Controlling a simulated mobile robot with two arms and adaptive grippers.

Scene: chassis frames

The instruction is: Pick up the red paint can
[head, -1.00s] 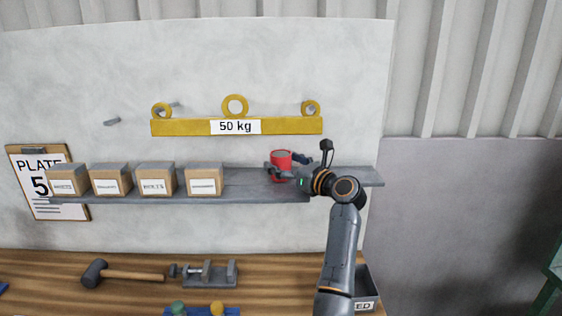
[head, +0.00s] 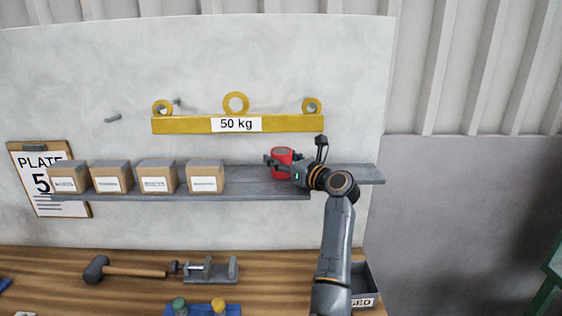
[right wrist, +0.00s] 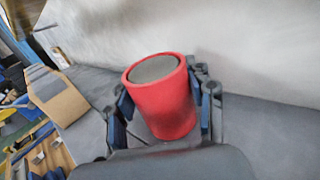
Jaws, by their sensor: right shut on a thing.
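The red paint can (head: 281,155) is at the grey shelf (head: 250,187), right of the row of cardboard boxes. In the right wrist view the can (right wrist: 163,105) is a red cylinder with a grey top, between the two fingers. My right gripper (head: 280,163) is shut on the can from the front right; in the right wrist view the gripper (right wrist: 160,110) has a finger on each side of it. I cannot tell whether the can's base touches the shelf. My left gripper is not in view.
Several cardboard boxes (head: 158,177) stand on the shelf to the left. A yellow 50 kg beam (head: 190,125) hangs on the wall above. A hammer (head: 130,271), a vise (head: 212,269) and a grey bin (head: 366,288) are on the wooden bench below.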

